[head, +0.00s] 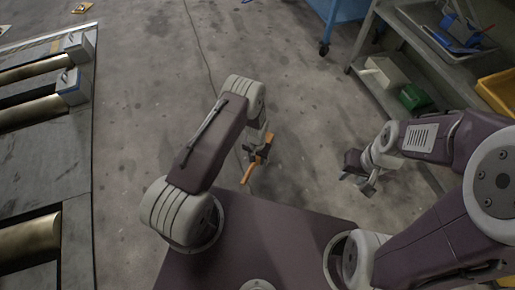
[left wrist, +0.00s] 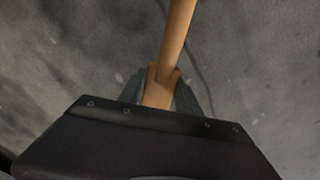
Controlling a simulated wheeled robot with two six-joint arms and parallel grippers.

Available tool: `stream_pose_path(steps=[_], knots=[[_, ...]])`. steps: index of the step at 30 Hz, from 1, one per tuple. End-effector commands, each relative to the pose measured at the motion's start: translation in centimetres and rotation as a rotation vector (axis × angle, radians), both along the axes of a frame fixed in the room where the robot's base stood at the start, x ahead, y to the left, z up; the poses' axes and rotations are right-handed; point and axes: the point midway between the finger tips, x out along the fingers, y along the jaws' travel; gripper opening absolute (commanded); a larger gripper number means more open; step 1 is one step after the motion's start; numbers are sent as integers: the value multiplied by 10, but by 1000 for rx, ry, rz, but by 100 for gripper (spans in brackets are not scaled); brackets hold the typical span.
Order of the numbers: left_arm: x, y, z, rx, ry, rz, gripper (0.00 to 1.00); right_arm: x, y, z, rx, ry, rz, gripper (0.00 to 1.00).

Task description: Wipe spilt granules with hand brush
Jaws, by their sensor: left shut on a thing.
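My left gripper (head: 256,154) is shut on the wooden handle of the hand brush (head: 247,173), above the floor in the middle of the head view. In the left wrist view the tan handle (left wrist: 177,35) runs up out of the picture from between the fingers (left wrist: 158,92). The bristle end of the brush cannot be made out. My right gripper (head: 358,183) hangs empty at the right of the head view, its fingers apart. I cannot make out any spilt granules on the floor.
A dyno roller bed (head: 78,140) with brass-coloured rollers lies along the left. A grey shelf cart (head: 400,62) at the upper right holds trays, a green box (head: 413,97) and a yellow bin (head: 497,90). A blue cart (head: 340,12) stands behind. The concrete floor between is mostly clear, with a thin cable.

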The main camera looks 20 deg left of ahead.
Motion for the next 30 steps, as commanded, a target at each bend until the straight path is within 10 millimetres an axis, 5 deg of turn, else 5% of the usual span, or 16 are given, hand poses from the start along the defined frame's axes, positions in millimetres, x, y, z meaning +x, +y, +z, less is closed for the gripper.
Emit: stream_pose_path(steps=[1,13,30], knots=[[-2,0,-13,0,0,-2,7,0,0,-11,0,0,0,37],[-5,-1,-21,0,-1,-4,7,0,0,-16,0,-1,0,37],[-9,-2,-72,0,0,-5,7,0,0,-59,0,0,0,37]])
